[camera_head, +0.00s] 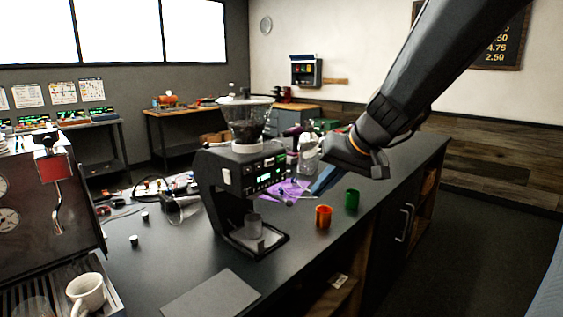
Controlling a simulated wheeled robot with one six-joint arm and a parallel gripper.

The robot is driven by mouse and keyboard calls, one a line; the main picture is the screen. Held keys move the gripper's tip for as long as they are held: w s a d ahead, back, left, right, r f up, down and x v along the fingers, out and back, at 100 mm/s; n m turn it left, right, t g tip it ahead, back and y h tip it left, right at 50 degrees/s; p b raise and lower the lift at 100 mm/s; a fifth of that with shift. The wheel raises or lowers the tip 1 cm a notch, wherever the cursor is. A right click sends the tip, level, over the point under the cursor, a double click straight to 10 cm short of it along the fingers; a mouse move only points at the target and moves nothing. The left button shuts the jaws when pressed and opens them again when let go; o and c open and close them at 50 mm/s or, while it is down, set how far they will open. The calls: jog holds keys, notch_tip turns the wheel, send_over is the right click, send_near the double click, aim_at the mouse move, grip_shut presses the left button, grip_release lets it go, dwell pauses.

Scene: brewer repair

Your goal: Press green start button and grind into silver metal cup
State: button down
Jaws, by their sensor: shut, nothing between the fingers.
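A black coffee grinder (205,180) with a clear hopper of beans (246,118) stands on the dark counter. Its front panel (265,174) faces right and shows small green lit marks. I cannot tell which of them is the start button.
An orange cup (323,216) and a green cup (352,199) stand on the counter right of the grinder. A purple cloth (290,188) lies behind. A grey mat (210,295) lies in front. An espresso machine (45,200) with a white mug (87,294) is at left.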

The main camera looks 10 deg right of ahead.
aim_at(281, 158)
jog(key=shift+t, duration=0.7)
jog(key=w+r, duration=0.1)
jog(key=r, duration=0.2)
jog(key=w+d+r, duration=0.1)
jog(key=shift+w+r, duration=0.15)
jog(key=shift+w, duration=0.15)
jog(key=w+a+p, duration=0.2)
jog(key=w+a, duration=0.3)
jog(key=w, duration=0.2)
jog(key=shift+w+a, duration=0.15)
dwell(1.4)
jog(key=shift+w+a, duration=0.2)
jog(key=shift+w, duration=0.05)
